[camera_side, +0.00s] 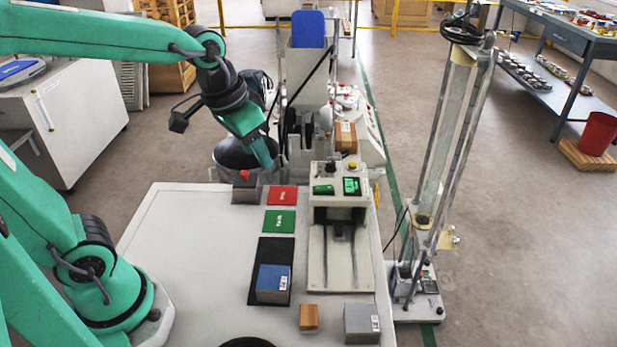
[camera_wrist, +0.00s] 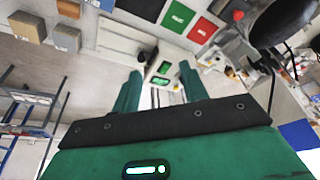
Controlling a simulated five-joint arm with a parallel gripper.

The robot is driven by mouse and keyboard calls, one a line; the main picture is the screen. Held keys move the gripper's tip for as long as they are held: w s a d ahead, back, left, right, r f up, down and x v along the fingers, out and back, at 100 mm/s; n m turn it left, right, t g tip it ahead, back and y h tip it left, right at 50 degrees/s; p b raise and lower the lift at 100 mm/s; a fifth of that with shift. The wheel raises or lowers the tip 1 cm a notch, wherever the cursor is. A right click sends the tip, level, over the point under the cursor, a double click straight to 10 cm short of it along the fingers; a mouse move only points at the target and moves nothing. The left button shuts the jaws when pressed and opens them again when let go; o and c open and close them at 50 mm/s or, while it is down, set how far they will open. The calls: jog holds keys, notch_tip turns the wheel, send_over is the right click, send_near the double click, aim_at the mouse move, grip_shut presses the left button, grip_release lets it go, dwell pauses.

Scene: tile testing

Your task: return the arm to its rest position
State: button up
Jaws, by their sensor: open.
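My gripper (camera_side: 266,160) hangs off the table's far edge in the side view, pointing down and to the right near a dark round bin. In the wrist view my gripper (camera_wrist: 158,76) shows two green fingers spread apart, with nothing between them. My green arm reaches in from the left, raised above the table. A blue-topped block (camera_side: 273,281) sits on the black pad (camera_side: 276,246), well apart from my gripper.
The white table (camera_side: 174,232) carries a red pad (camera_side: 282,195), a green pad (camera_side: 279,221), a test device (camera_side: 338,192), a brown block (camera_side: 309,317) and a grey block (camera_side: 361,322). A tall clear column (camera_side: 443,150) stands right.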

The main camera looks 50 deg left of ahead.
jog(key=s+a+n+t, duration=0.1)
jog(key=s+a+t, duration=0.1)
jog(key=s, duration=0.6)
jog(key=shift+s+a+r, duration=0.25)
jog(key=shift+s+a, duration=0.05)
jog(key=shift+a, duration=0.1)
